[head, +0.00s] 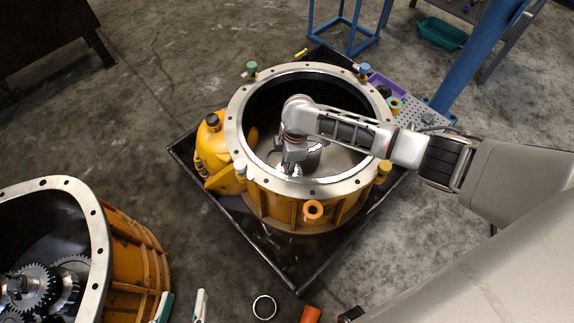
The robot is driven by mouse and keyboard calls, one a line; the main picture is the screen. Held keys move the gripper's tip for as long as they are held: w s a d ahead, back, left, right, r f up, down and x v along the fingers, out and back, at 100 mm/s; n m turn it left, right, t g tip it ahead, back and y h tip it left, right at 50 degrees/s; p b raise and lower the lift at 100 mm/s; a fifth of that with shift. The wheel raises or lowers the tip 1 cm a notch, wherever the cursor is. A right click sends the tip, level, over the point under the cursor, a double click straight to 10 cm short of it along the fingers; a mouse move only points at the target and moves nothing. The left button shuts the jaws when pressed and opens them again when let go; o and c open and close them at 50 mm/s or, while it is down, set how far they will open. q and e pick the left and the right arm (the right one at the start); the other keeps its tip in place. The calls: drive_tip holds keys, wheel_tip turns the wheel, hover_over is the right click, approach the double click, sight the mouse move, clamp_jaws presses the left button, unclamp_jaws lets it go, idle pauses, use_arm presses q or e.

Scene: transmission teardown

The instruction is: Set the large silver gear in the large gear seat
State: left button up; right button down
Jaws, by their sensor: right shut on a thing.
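The right arm reaches in from the right, over the rim of the round yellow housing (268,205). My right gripper (293,163) points down inside it and is shut on a silver, round part that looks like the large silver gear (313,158). The gripper and wrist cover much of this part, so its teeth are hard to make out. The large gear seat cannot be made out inside the housing. I cannot tell whether the part touches the housing floor. My left gripper is not in view.
The housing stands in a black tray (290,280). A second yellow housing (130,262) at lower left holds several gears (30,287). Coloured plugs stand around the rim. A metal ring (264,307) lies at the front. A blue stand (345,35) is behind.

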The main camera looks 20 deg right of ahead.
drive_tip(key=shift+f, duration=0.45)
idle(0.3)
drive_tip(key=shift+w, duration=0.1)
drive_tip(key=c, duration=1.6)
unclamp_jaws()
